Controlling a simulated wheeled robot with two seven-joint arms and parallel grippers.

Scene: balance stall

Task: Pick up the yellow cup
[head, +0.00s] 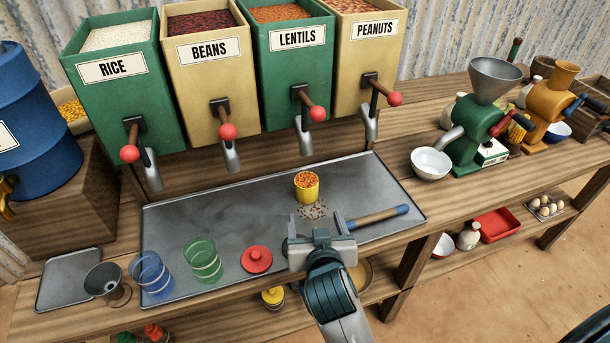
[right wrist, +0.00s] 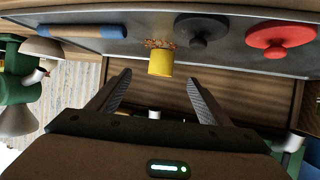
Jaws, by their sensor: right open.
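The yellow cup (head: 307,191) stands upright on the metal tray (head: 200,225), filled with orange lentil-like grains. Some grains (head: 312,211) lie spilled on the tray in front of it. My right gripper (head: 322,220) is open and empty, on the near side of the cup and apart from it. In the right wrist view, the picture is upside down and the yellow cup (right wrist: 160,63) appears centred between the open fingers (right wrist: 158,82), just beyond their tips. My left gripper is not in view.
A blue-ended wooden-handled tool (head: 378,216) lies just right of the gripper. A red lid (head: 257,259), a green glass (head: 202,260) and a blue glass (head: 152,275) are left. A dark lid (right wrist: 205,28) is mostly hidden in the head view. Dispenser spouts (head: 304,140) hang behind the cup.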

